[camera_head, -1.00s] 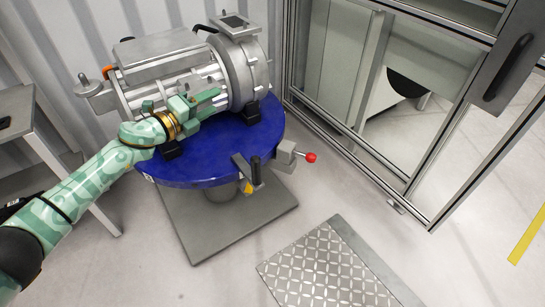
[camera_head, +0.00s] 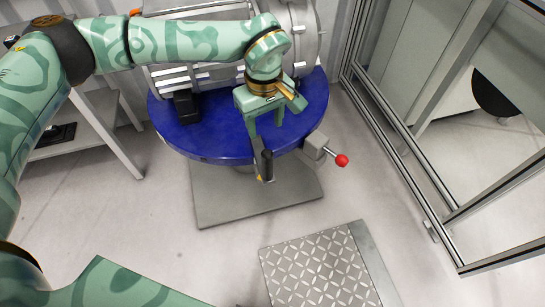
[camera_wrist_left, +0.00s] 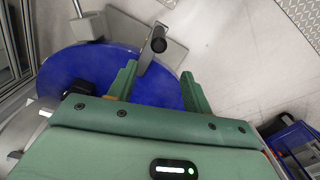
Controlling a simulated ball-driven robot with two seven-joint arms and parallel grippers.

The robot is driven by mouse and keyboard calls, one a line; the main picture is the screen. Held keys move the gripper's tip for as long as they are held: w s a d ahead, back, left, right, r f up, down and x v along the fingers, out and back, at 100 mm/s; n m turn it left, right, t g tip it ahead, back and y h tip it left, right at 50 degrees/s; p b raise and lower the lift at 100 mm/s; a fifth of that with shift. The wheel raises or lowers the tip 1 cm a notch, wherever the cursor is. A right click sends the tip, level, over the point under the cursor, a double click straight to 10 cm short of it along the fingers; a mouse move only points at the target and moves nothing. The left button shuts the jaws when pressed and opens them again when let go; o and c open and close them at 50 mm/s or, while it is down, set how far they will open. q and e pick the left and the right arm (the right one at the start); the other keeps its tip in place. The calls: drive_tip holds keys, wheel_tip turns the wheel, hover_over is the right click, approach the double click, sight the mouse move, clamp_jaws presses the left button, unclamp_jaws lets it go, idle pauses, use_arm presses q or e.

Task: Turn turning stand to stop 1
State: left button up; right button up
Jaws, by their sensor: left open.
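The turning stand is a round blue table (camera_head: 215,135) on a grey base plate (camera_head: 235,203), with a grey drive unit (camera_head: 305,35) on top, partly hidden by my left arm. A bracket with an upright black handle (camera_head: 267,165) sticks out from its front rim. Right of it is a grey block with a red-knobbed lever (camera_head: 341,160). My left gripper (camera_head: 265,128) is open above the front rim, just behind the handle. In the left wrist view the handle (camera_wrist_left: 158,45) shows beyond and between the open fingertips (camera_wrist_left: 158,72), with nothing held. My right gripper is out of view.
A framed enclosure with clear panels (camera_head: 440,215) stands on the right. A tread-plate step (camera_head: 320,268) lies on the floor in front. A grey side table (camera_head: 95,115) is at left. A blue bin (camera_wrist_left: 300,150) shows in the left wrist view.

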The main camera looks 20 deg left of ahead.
sight(267, 152)
use_arm(q)
wheel_tip(267, 152, down, 10)
drive_tip(key=b, duration=0.4)
drive_tip(key=shift+w+d+f, duration=0.1)
drive_tip(key=shift+f, duration=0.05)
wheel_tip(267, 152, down, 5)
drive_tip(key=shift+r+b, duration=0.15)
drive_tip(key=shift+b, duration=0.8)
drive_tip(key=shift+f, duration=0.65)
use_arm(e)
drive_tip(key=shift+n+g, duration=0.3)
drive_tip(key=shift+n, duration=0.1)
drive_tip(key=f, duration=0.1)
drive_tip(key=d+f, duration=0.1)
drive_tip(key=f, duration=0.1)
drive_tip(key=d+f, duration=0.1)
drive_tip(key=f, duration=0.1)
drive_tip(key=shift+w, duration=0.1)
use_arm(q)
clamp_jaws()
drive_tip(key=shift+r, duration=0.1)
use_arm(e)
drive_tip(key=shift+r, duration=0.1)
